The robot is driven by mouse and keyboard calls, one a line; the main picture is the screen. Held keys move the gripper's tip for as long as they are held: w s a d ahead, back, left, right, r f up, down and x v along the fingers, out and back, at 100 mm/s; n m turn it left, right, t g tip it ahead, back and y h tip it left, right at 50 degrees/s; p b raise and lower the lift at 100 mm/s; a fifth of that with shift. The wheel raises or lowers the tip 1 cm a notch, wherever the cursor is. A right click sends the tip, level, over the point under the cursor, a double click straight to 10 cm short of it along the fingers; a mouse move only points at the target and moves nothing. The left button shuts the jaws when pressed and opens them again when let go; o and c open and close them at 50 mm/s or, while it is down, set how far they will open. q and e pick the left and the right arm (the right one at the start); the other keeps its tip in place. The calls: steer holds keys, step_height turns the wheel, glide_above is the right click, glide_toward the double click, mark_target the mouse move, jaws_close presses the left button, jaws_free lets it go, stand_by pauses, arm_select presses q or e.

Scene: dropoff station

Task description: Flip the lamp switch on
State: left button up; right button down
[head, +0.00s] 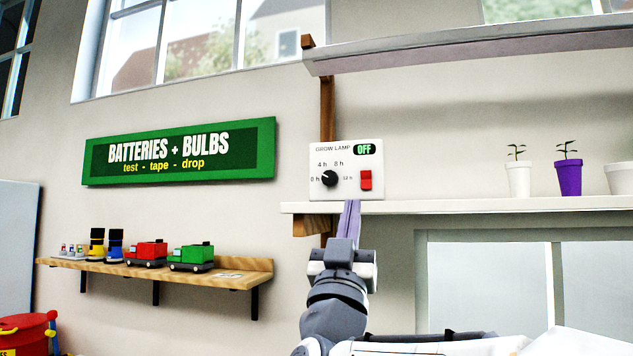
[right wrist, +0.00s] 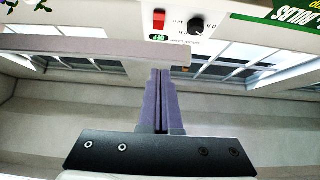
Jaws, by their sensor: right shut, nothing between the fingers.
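The grow lamp control box (head: 346,160) is a white panel on the wall above the shelf's left end. It has a red rocker switch (head: 365,180), a black dial (head: 329,178) and a small display reading OFF (head: 363,149). My right gripper (head: 349,212) is shut and empty, with its fingertips just under the panel, left of and below the switch. In the right wrist view the panel appears upside down, with the red switch (right wrist: 159,19) beyond the shut fingers (right wrist: 160,75). I cannot tell whether the fingertips touch the panel. My left gripper is not in view.
A white shelf (head: 470,205) with potted plants (head: 568,177) runs right from the panel. A lamp bar (head: 470,46) hangs above it. A wooden shelf (head: 225,279) with toy trucks is at left, below a green sign (head: 180,151).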

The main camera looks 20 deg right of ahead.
mark_target(366, 180)
steer(key=p+x, duration=0.3)
steer(key=x, duration=0.1)
steer(key=f+p+x, duration=0.1)
steer(key=p+x, duration=0.1)
steer(key=x, duration=0.2)
steer(key=w+p+x, duration=0.1)
steer(key=p+x, duration=0.2)
steer(key=x, duration=0.1)
steer(key=shift+w+d+p, duration=0.2)
steer(key=shift+d+p, duration=0.1)
steer(key=shift+d, duration=0.2)
steer(key=shift+w+d+f, duration=0.1)
steer(key=shift+w+d, duration=0.1)
steer(key=shift+w, duration=0.05)
steer(key=shift+w+a, duration=0.1)
